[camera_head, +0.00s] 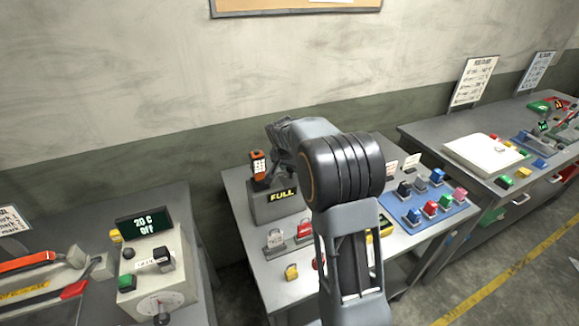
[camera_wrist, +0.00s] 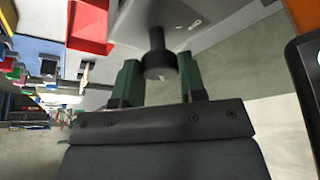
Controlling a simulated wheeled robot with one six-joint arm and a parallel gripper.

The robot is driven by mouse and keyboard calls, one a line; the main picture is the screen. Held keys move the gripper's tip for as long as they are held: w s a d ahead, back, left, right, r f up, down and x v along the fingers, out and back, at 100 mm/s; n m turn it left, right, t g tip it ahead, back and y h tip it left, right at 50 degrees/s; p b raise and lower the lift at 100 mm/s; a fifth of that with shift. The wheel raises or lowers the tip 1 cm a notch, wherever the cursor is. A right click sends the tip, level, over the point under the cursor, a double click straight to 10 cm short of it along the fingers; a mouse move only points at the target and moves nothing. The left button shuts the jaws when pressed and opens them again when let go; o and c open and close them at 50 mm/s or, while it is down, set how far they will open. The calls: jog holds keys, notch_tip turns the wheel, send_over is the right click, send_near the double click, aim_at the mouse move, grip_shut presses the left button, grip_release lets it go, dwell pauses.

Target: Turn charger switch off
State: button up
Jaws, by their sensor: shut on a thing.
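The charger (camera_head: 270,208) is a grey box on the middle table with a dark display reading FULL in yellow. An orange and black handheld device (camera_head: 259,168) stands upright in its top. In the wrist view the grey charger face (camera_wrist: 200,22) carries a dark round switch knob (camera_wrist: 158,62) that sticks out. My gripper (camera_wrist: 158,80) has its green fingers on either side of this knob and is shut on it. In the head view my arm hides the fingers and the knob. The switch's setting cannot be read.
A blue mat (camera_head: 425,215) with several coloured padlocks lies right of my arm. A red padlock (camera_head: 304,231) is in front of the charger. The left table holds a control box (camera_head: 155,270) with a "20 C Off" display. The wall is close behind.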

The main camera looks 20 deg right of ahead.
jog(key=n+t+y+b, duration=0.1)
jog(key=n, duration=0.3)
jog(key=shift+d, duration=0.1)
jog(key=n+y+b, duration=0.1)
jog(key=n, duration=0.1)
jog(key=n+y+b, duration=0.1)
jog(key=n, duration=0.1)
jog(key=shift+d+f+n, duration=0.1)
jog(key=shift+d+n, duration=0.05)
jog(key=shift+n, duration=0.25)
jog(key=n+y+b, duration=0.1)
jog(key=n+b, duration=0.1)
jog(key=n, duration=0.2)
jog(key=shift+d+n+y, duration=0.1)
jog(key=shift+n+y, duration=0.2)
jog(key=shift+y, duration=0.1)
jog(key=shift+n+g+y+b, duration=0.4)
jog(key=shift+n+y+b, duration=0.35)
jog(key=shift+n, duration=1.45)
jog(key=o, duration=0.9)
jog(key=v, duration=1.4)
jog(key=shift+w, duration=0.15)
